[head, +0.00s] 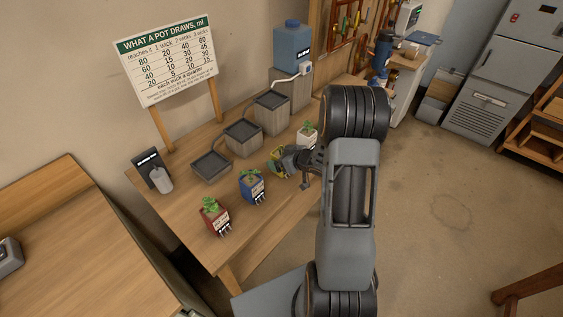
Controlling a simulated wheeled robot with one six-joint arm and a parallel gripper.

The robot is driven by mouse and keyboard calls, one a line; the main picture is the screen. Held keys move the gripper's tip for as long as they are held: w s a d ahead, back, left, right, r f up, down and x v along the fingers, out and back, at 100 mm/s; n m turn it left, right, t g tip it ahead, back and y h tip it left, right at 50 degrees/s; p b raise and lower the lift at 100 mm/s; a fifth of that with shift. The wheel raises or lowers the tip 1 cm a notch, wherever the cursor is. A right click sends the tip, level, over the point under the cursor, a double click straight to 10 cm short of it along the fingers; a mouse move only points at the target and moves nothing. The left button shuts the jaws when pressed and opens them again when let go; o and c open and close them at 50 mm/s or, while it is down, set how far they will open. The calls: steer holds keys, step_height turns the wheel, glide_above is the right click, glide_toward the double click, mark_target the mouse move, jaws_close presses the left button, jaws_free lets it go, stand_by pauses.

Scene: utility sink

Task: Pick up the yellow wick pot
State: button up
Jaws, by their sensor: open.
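The yellow wick pot (273,168) stands on the wooden table, mostly hidden by my gripper. Only a little yellow and some green show. My gripper (281,164) is open and right at the pot, its fingers overlapping the pot in the picture. I cannot tell whether they touch it. A blue wick pot (252,188) with a green plant stands just to the left. A red wick pot (215,218) stands further left, near the front edge. A white pot (307,136) with a plant stands behind my gripper, partly hidden by my arm.
Three grey trays or bins (243,140) step up along the back of the table to a blue water container (292,46). A sign (168,60) stands behind. A grey bottle (162,181) is at the back left. Bare tabletop (185,205) lies left of the pots.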

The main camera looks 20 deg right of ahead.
steer(key=shift+c, duration=0.4)
steer(key=c, duration=1)
steer(key=shift+r, duration=0.1)
steer(key=shift+c, duration=0.2)
